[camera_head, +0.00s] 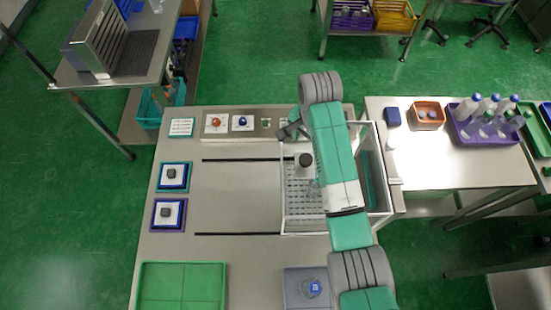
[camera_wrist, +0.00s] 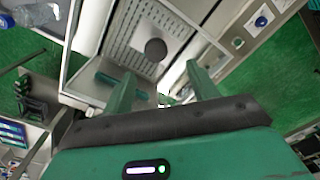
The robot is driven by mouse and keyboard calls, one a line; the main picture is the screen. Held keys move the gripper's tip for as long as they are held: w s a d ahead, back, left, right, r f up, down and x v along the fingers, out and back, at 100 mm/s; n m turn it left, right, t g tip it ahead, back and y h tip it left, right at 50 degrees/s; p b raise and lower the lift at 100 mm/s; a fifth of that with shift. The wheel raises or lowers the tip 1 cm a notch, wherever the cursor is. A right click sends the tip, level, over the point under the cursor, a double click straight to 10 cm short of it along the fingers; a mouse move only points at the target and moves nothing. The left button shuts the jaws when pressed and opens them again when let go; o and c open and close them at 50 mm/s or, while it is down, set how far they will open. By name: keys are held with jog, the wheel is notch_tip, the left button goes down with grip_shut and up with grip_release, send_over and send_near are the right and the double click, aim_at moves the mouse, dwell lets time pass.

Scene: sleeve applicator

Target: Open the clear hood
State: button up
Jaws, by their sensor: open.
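The clear hood (camera_head: 283,205) is a see-through box with pale edges over a slotted grey plate, right of the middle of the bench. My arm crosses over it and hides much of its top and right part. Whether its lid is raised cannot be told. A dark round knob or cap (camera_head: 306,160) shows within its outline; it also shows in the wrist view (camera_wrist: 155,48) beyond the fingertips. My gripper (camera_wrist: 160,78) is open, with its two green fingers apart and nothing held. A short green bar (camera_wrist: 112,80) shows close by the left finger.
A panel with a red button (camera_head: 216,122) and a blue button (camera_head: 242,123) lies along the bench's back. A green tray (camera_head: 182,284) is at the front left. A side table at the right holds bottles in a purple crate (camera_head: 468,133).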

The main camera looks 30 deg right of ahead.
aim_at(306, 159)
jog(key=shift+s+d+f, duration=0.1)
jog(key=shift+s+f, duration=0.2)
notch_tip(306, 159, down, 8)
jog(key=shift+r, duration=0.15)
grip_shut()
jog(key=shift+p, duration=0.3)
